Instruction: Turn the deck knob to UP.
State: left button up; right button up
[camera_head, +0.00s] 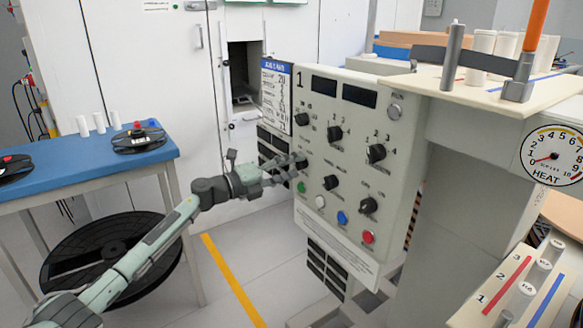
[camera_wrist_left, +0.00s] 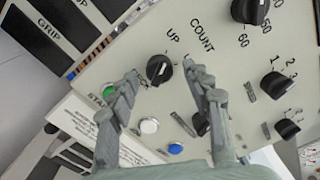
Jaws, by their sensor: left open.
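A black knob (camera_wrist_left: 159,70) with UP printed beside it sits on the cream control panel (camera_head: 318,235). I take it to be the deck knob; its own name is not readable. In the left wrist view its pointer direction is hard to tell. My left gripper (camera_head: 287,171) is in front of the panel's left side and hides that knob in the head view. In the left wrist view my left gripper (camera_wrist_left: 165,88) is open, with one finger on each side of the knob. No contact shows. My right gripper is not in view.
Other knobs (camera_head: 334,133) are close by, and green (camera_head: 300,187), white (camera_head: 319,202), blue (camera_head: 342,217) and red (camera_head: 368,237) buttons sit below. A blue table (camera_head: 100,160) with reels is at the left. A shelf with posts (camera_head: 470,85) is at the right.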

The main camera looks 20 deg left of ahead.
pick_arm(q)
jog(key=v, duration=1.1)
jog(key=shift+s+a, duration=0.3)
jog(key=s+a+f+n+g+y, duration=0.1)
jog(key=s+f+n+y, duration=0.3)
jog(key=f+n, duration=0.45)
jog(key=s+a+f+n+y, duration=0.2)
jog(key=s+f+n+y, duration=0.25)
jog(key=f+n, duration=0.4)
jog(key=s+a+f+n+g+y, duration=0.1)
jog(key=s+f+n+y, duration=0.35)
jog(key=f, duration=0.65)
jog(key=s+d+f+n+g, duration=0.4)
jog(key=s+f, duration=0.4)
jog(key=s, duration=0.4)
jog(key=s+d+f+n+g+h, duration=0.1)
jog(key=s+d+f+n+g, duration=0.2)
jog(key=s+f, duration=0.5)
jog(key=s+d+g, duration=0.1)
jog(key=s+g, duration=0.1)
jog(key=s, duration=0.1)
jog(key=shift+s+f+n, duration=0.35)
jog(key=shift+s, duration=0.05)
